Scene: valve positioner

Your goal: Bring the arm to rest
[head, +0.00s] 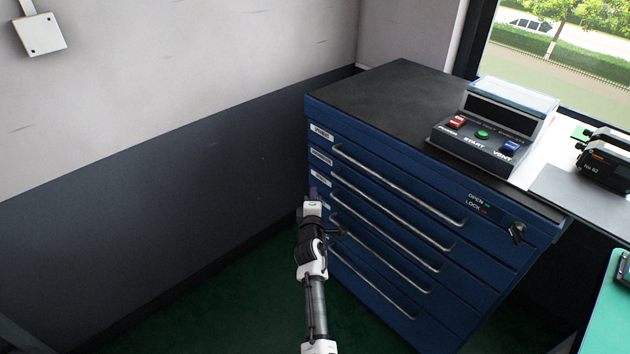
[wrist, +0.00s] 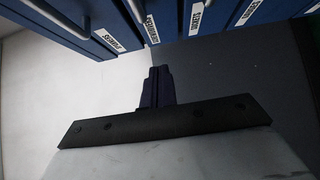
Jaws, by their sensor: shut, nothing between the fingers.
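My gripper (wrist: 156,87) shows in the wrist view as dark fingers shut together with nothing between them. In the head view my arm reaches up from the bottom middle, and its end is in front of the left side of the blue drawer cabinet (head: 400,215). The fingertips are small and dark there, and I cannot tell whether they touch the cabinet. In the wrist view the cabinet's drawer fronts (wrist: 180,22) with white labels run along the top edge, beyond the fingers.
A control box (head: 490,135) with red, green and blue buttons stands on the cabinet's black top. Long drawer handles (head: 400,185) and a key switch (head: 517,232) stick out of the front. A wall (head: 150,190) is at left. Green floor (head: 240,310) lies open beside the arm.

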